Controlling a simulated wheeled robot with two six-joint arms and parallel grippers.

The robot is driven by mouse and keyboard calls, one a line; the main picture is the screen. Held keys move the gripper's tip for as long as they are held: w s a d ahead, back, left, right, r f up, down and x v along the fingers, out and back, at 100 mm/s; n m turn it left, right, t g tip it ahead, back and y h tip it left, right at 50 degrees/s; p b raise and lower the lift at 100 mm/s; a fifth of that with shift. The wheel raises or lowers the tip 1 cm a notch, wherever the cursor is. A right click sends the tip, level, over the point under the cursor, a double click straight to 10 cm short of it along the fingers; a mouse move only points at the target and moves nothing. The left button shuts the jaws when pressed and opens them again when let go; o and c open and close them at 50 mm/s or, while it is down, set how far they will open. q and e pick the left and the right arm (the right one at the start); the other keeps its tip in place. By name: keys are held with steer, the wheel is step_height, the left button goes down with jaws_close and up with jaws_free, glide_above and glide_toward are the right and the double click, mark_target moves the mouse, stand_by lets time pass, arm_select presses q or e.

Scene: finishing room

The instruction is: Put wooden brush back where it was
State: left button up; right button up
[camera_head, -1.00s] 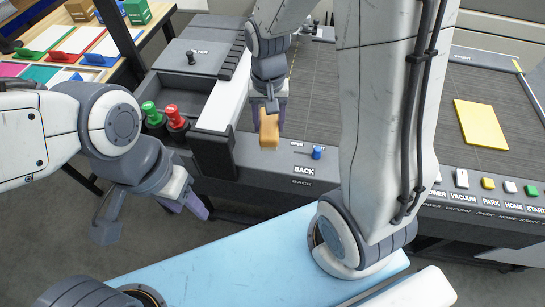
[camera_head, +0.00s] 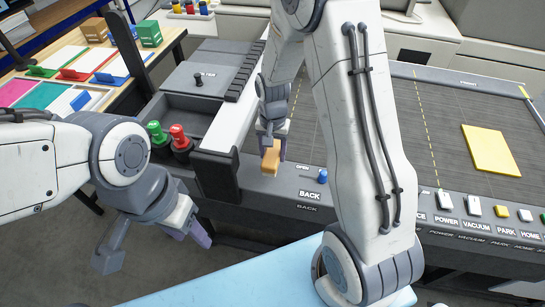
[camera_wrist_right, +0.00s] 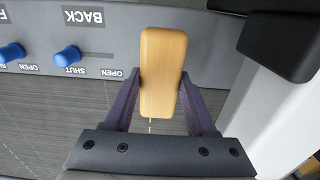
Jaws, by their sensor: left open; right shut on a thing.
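The wooden brush (camera_head: 272,159) is a tan, rounded block. My right gripper (camera_head: 271,146) is shut on it, and in the right wrist view the brush (camera_wrist_right: 162,72) sits between the two purple fingers (camera_wrist_right: 158,98). It is held near the front edge of the dark machine bed (camera_head: 330,120), left of the BACK label. I cannot tell whether it touches the surface below. My left gripper (camera_head: 198,233) is open and empty, low in front of the machine; its fingers are only partly visible.
A blue slider knob (camera_head: 322,176) is right of the brush. A white rail with a dark end post (camera_head: 217,177) stands close on the left. Green and red bottles (camera_head: 180,140) stand further left. A yellow pad (camera_head: 491,149) lies on the bed at right.

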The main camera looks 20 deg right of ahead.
mark_target(272, 160)
steer(key=shift+w+f, duration=0.15)
steer(key=shift+w, duration=0.15)
step_height(272, 160, down, 4)
steer(key=shift+r+p, duration=0.15)
steer(key=shift+p, duration=0.6)
steer(key=shift+f, duration=0.2)
steer(key=shift+f, duration=0.2)
steer(key=o, duration=1.2)
steer(key=shift+r, duration=0.1)
